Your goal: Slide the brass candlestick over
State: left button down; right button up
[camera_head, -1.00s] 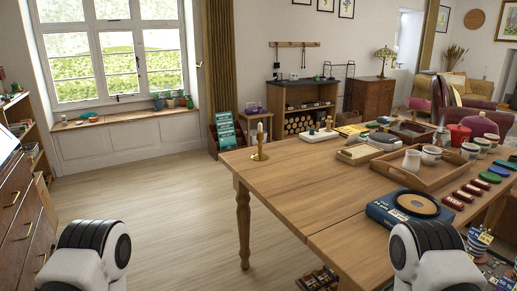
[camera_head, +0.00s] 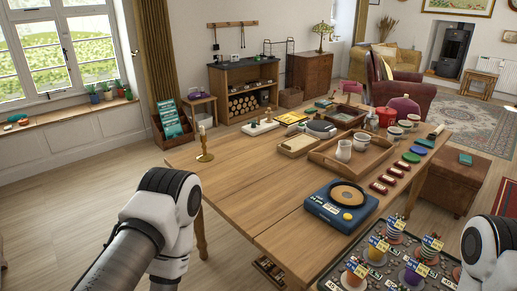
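The brass candlestick (camera_head: 205,149) stands upright at the far left corner of the wooden table (camera_head: 240,179), with a pale candle in it. My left arm reaches in from the bottom left, and its white and black wrist part is nearer than the candlestick, apart from it in the picture. My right arm shows only as a white and black part at the lower right edge. The fingers of both grippers are out of view.
A blue kitchen scale (camera_head: 341,203), a wooden tray (camera_head: 352,158) with jugs and cups, and a white board (camera_head: 259,127) stand on the table. The table around the candlestick is largely bare.

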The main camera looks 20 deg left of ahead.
aim_at(205, 157)
jog(key=j+z, duration=0.45)
jog(key=j, duration=0.2)
jog(key=j+z, duration=0.5)
jog(key=j, duration=0.2)
jog(key=k+j+z, duration=0.1)
jog(key=j+z, duration=0.35)
jog(key=j, duration=0.2)
